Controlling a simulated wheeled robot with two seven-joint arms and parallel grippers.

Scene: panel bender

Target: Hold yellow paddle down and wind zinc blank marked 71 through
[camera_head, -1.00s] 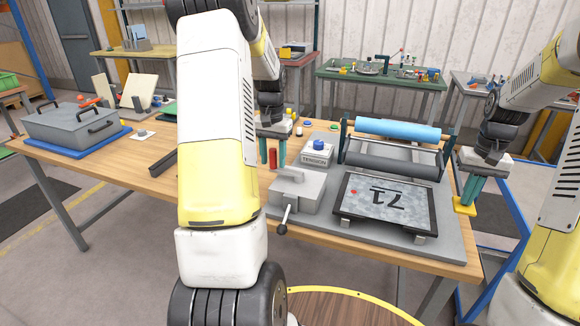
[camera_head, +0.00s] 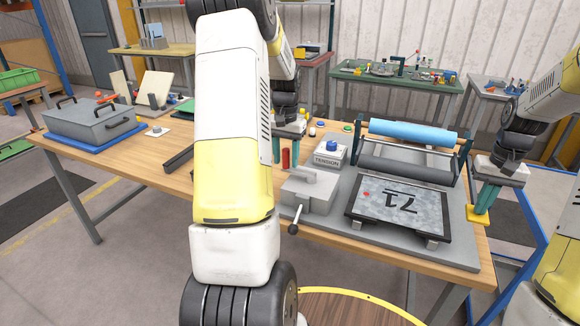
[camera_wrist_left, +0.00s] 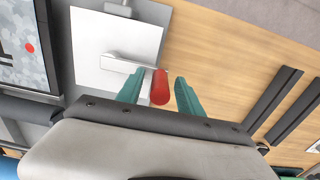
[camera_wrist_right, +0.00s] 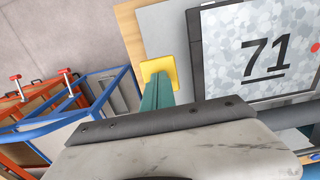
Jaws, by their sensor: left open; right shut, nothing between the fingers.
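The zinc blank marked 71 (camera_head: 400,200) lies in a black-framed bed on the grey base plate, in front of the rollers; it also shows in the right wrist view (camera_wrist_right: 228,62). The yellow paddle (camera_head: 476,216) is right of the blank. My right gripper (camera_head: 482,211) is shut and empty, its fingertips at the paddle, seemingly touching; the paddle also shows in the right wrist view (camera_wrist_right: 152,66). My left gripper (camera_head: 284,161) is open, with the red crank grip (camera_wrist_left: 160,87) between its fingers, not clamped. My left arm hides part of the bench.
A TENSION box with blue knob (camera_head: 331,148) stands behind the grey gearbox (camera_head: 310,193), whose lever (camera_head: 295,220) points forward. The blue roller (camera_head: 412,133) spans the back. A grey lidded case (camera_head: 95,125) sits at left. A blue-framed cart (camera_wrist_right: 85,95) stands beside the bench.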

